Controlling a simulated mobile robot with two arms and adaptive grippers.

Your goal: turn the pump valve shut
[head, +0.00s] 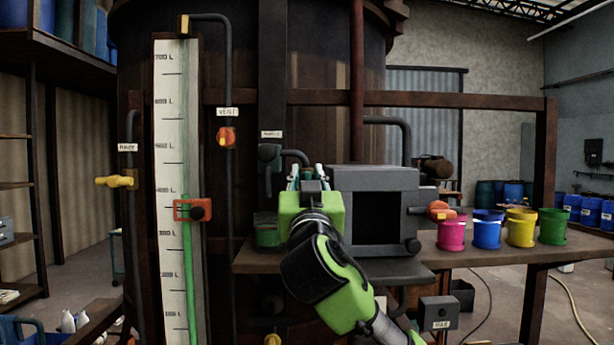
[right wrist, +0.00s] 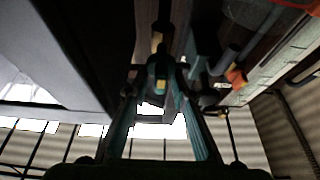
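I cannot tell for sure which valve is the pump valve, as the small labels are hard to read. A red-orange valve handle (head: 440,210) sits at the right side of the grey box (head: 383,180). A dark valve (head: 268,154) hangs under a label on the vat's front. My right gripper (head: 308,174) reaches in left of the grey box, below and right of the dark valve. In the right wrist view its teal fingers (right wrist: 160,85) are apart, with a dark piece with an orange tip showing between them; contact is unclear. My left gripper is not in view.
An orange valve (head: 226,138) and a yellow valve (head: 115,181) are on pipes to the left. A level scale (head: 177,190) carries a red slider (head: 192,210). Pink (head: 451,234), blue (head: 487,232), yellow (head: 521,230) and green (head: 553,228) pots stand on the bench (head: 500,257).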

